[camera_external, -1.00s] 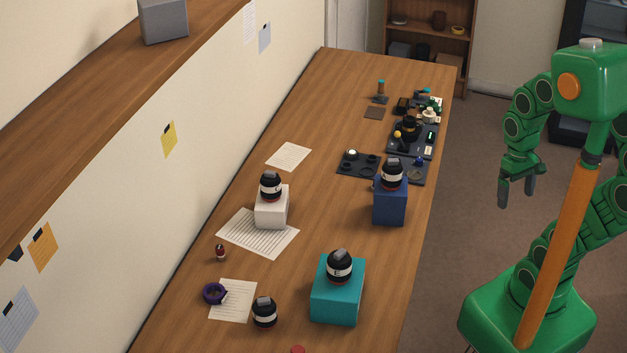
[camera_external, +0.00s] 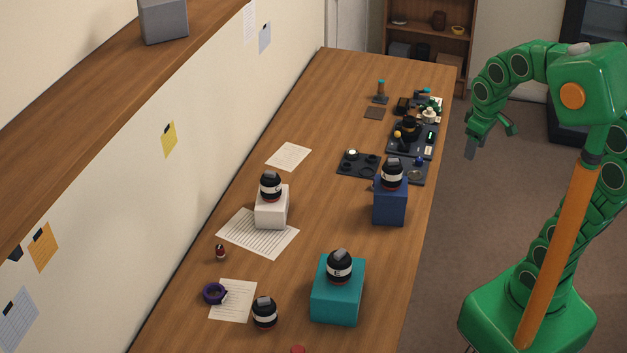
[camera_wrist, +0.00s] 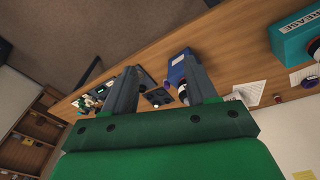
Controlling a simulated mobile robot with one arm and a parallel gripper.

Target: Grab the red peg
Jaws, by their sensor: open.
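I cannot make out a clear red peg in either view. A small red object (camera_external: 298,349) is cut off by the bottom edge of the external view, and its shape cannot be told. A small dark red and white item (camera_external: 220,252) stands on the table near the wall. My gripper (camera_external: 490,139) is open and empty, raised over the floor to the right of the table's far half. In the wrist view my gripper (camera_wrist: 160,72) shows two spread fingers with the tilted table beyond them.
Dark trays (camera_external: 358,164) with small parts lie at the table's far right. A blue box (camera_external: 390,208), a white box (camera_external: 271,211) and a teal box (camera_external: 337,302) each carry a black jar. A purple ring (camera_external: 214,294) lies near the left edge. Mid-table is partly clear.

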